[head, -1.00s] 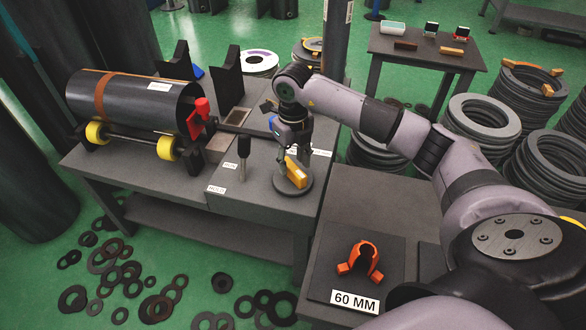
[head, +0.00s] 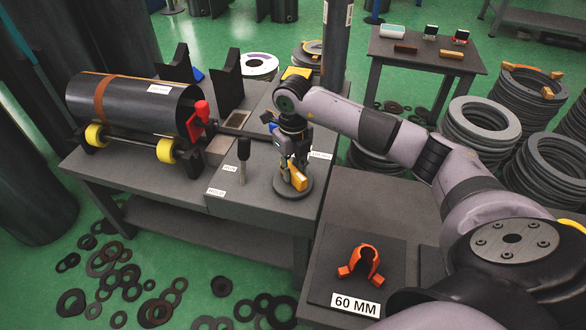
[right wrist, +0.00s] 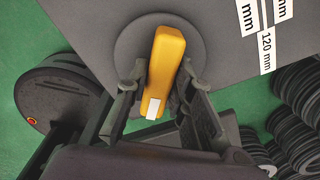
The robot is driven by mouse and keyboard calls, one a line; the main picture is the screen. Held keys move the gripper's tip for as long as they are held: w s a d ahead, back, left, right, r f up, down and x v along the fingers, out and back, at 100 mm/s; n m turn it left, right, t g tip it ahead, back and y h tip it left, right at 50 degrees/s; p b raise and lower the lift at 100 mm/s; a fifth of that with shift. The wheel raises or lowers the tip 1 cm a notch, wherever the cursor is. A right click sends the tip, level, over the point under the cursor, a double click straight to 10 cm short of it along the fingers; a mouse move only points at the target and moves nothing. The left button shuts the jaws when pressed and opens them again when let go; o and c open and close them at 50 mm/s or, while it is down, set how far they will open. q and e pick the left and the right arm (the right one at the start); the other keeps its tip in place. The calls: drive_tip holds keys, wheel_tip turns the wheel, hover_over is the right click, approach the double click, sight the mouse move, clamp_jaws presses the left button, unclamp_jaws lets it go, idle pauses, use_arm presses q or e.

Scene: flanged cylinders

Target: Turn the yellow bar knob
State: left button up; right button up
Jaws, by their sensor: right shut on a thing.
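The yellow bar knob (head: 299,181) stands on a round dark grey disc (head: 307,191) on the bench top. In the right wrist view the bar (right wrist: 167,58) runs nearly upright, tilted a little, with a white patch at its near end. My right gripper (head: 291,166) is over the disc, its fingers down on both sides of the bar. In the right wrist view the gripper (right wrist: 160,80) is shut on the bar. The fingers partly hide the bar in the head view. My left gripper is not in view.
A black-handled lever (head: 243,155) stands just left of the disc, with small white labels around. A large dark cylinder (head: 135,103) lies on yellow rollers at left. An orange clamp (head: 361,264) lies beside a "60 MM" label. Rings (head: 480,125) are stacked at right.

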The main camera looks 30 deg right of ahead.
sight(293, 169)
clamp_jaws()
drive_tip(key=shift+n, duration=0.5)
drive_tip(key=o, duration=0.8)
unclamp_jaws()
drive_tip(key=shift+c, duration=0.2)
wheel_tip(293, 169, up, 12)
